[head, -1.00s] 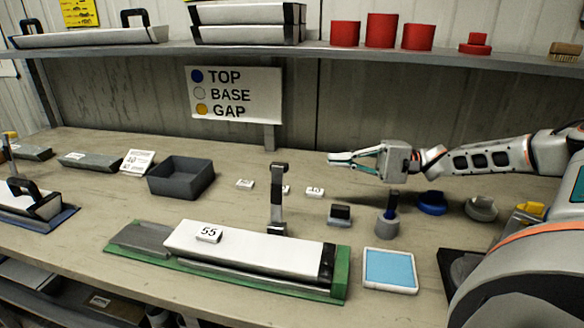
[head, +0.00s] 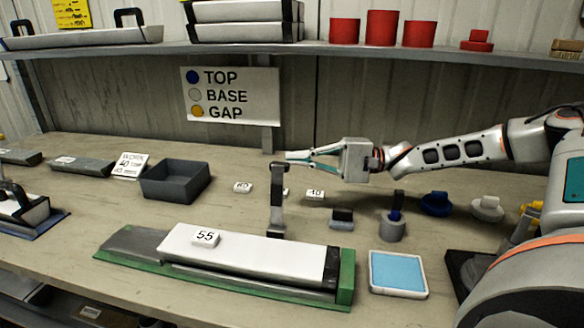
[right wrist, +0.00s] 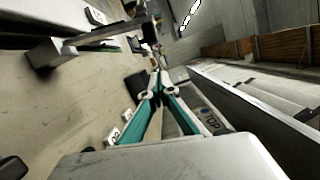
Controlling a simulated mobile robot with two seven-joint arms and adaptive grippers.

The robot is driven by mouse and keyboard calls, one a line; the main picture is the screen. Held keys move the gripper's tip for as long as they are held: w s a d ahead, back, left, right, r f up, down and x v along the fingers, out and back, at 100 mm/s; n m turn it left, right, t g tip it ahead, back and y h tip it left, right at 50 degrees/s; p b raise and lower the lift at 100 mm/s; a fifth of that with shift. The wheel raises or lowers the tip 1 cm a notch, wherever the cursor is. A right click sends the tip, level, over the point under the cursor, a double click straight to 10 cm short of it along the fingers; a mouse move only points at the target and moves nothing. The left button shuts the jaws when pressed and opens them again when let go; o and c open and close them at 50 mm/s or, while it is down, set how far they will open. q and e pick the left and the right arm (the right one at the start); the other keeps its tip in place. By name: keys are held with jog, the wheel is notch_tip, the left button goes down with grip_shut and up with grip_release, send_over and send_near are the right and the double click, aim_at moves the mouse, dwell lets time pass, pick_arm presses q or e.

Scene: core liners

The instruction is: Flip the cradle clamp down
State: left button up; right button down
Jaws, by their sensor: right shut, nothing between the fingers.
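The cradle clamp (head: 278,203) is a grey arm with a dark top, standing upright at the back edge of the green cradle (head: 345,280). A white core liner (head: 260,250) with a "55" tag (head: 205,237) lies in the cradle. My right gripper (head: 289,157) is shut and empty, held level above the table, with its tips close to the clamp's top in the head view. I cannot tell whether they touch there. In the right wrist view, the gripper (right wrist: 158,75) appears apart from the clamp (right wrist: 95,37). My left gripper is not in view.
A grey bin (head: 175,182) stands left of the clamp. Small number tags (head: 315,194), a dark block (head: 341,217), a grey cup (head: 393,226) and a blue pad (head: 398,272) lie to the right. A shelf (head: 350,47) runs along the back.

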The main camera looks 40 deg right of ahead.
pick_arm(q)
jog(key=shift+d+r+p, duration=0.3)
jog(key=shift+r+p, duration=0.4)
jog(key=shift+p, duration=0.1)
pick_arm(e)
jog(key=s+a, duration=0.2)
jog(key=shift+s+a+r, duration=0.3)
jog(key=shift+s+r, duration=0.1)
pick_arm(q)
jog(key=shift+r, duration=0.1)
